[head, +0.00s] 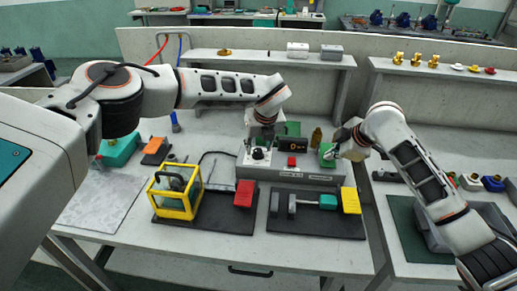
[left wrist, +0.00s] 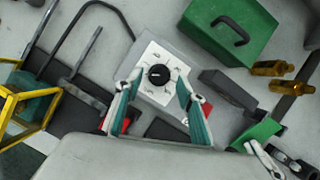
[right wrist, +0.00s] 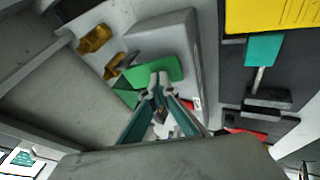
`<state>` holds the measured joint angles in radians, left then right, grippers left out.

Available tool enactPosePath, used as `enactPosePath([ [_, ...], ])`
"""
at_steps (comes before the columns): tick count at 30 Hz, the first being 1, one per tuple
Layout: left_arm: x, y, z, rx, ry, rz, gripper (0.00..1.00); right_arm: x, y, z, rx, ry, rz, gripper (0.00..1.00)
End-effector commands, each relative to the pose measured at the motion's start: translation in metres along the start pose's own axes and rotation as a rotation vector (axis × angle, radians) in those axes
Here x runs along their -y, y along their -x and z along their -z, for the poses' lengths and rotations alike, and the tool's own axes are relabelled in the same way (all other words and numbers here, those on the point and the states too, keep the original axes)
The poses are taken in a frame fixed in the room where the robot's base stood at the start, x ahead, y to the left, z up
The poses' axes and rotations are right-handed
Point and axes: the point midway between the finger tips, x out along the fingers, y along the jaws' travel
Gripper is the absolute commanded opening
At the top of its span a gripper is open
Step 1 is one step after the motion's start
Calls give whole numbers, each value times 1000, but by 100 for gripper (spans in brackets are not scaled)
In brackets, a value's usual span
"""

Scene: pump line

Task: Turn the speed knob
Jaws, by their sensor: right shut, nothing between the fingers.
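The speed knob (left wrist: 158,75) is black and round and sits on a white dial plate (left wrist: 150,91) in the left wrist view. In the head view the knob (head: 258,154) is at the left end of the grey control console (head: 310,179). My left gripper (left wrist: 159,79) is open, with one finger on each side of the knob as the left wrist view sees it. I cannot tell whether the fingers touch it. My right gripper (right wrist: 160,82) is shut and empty, close to a green plate (right wrist: 157,69) at the console's right end.
The console also has a red button (head: 292,161) and a dark display (head: 293,146). In front lie a yellow-framed guard (head: 175,192), a red block (head: 244,193) and a yellow block (head: 350,200). A shelf (head: 265,59) runs behind.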

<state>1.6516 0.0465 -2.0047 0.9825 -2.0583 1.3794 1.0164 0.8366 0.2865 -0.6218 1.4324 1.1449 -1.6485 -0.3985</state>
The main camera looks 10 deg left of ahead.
Motion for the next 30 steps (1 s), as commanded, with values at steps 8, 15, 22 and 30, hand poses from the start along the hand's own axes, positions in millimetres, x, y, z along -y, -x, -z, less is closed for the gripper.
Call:
enactPosePath([
  [8, 0, -18, 0, 0, -1, 0, 39, 2, -2, -1, 3, 0, 3, 0],
  [15, 0, -18, 0, 0, 0, 0, 39, 2, -2, -1, 3, 0, 3, 0],
  [22, 0, -18, 0, 0, 0, 0, 1, 2, -2, -1, 3, 0, 3, 0],
  [30, -1, -18, 0, -1, -24, 9, 1, 2, -2, -1, 3, 0, 3, 0],
])
